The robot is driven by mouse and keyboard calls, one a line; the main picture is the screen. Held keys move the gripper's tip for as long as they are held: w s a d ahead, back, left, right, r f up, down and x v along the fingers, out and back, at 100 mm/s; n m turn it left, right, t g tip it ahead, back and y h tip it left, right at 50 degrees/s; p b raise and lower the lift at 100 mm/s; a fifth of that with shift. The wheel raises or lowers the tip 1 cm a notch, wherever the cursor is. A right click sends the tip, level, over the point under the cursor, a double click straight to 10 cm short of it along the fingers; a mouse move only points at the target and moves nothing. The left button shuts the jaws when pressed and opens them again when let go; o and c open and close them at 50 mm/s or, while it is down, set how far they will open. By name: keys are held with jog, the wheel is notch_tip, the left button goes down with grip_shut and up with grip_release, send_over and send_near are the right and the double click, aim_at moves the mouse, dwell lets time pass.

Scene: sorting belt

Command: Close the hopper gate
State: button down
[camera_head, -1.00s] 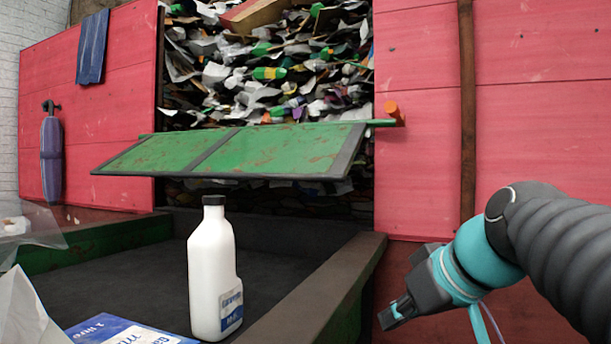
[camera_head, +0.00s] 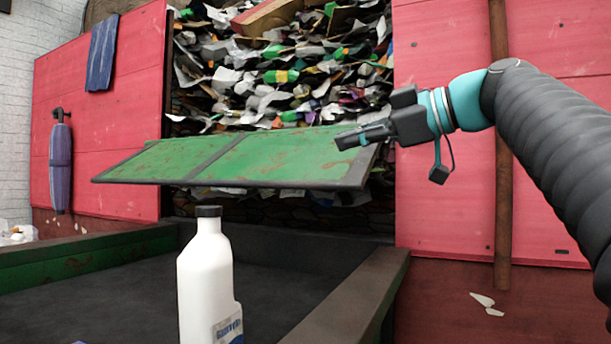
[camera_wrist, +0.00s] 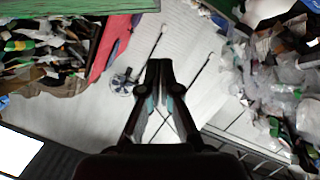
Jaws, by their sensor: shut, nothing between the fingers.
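The hopper gate (camera_head: 270,155) is a green, rust-marked panel with dark edges in the middle of the head view. It hangs out at a slant across the hopper opening, with waste showing above and below it. My gripper (camera_head: 342,141) is shut and empty. It points left and overlaps the gate's right end in the picture; I cannot tell if it touches. The orange end piece at the gate's right is hidden behind my gripper. In the wrist view my gripper's fingertips (camera_wrist: 159,65) are together, and a green strip, perhaps the gate, crosses the top left.
A white bottle (camera_head: 207,275) with a black cap stands on the dark belt (camera_head: 95,285), below the gate. A raised side rail (camera_head: 350,295) borders the belt at right. Red panels (camera_head: 450,195) flank the opening. A purple item (camera_head: 61,168) hangs at left.

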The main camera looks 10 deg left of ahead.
aim_at(305, 175)
jog(key=shift+w+a+f, duration=0.95)
jog(key=shift+a, duration=0.45)
jog(key=shift+w+a+f, duration=0.9)
jog(key=shift+w+a, duration=0.1)
jog(key=shift+a, duration=0.4)
jog(key=shift+w+a+f, duration=0.95)
jog(key=shift+a, duration=0.45)
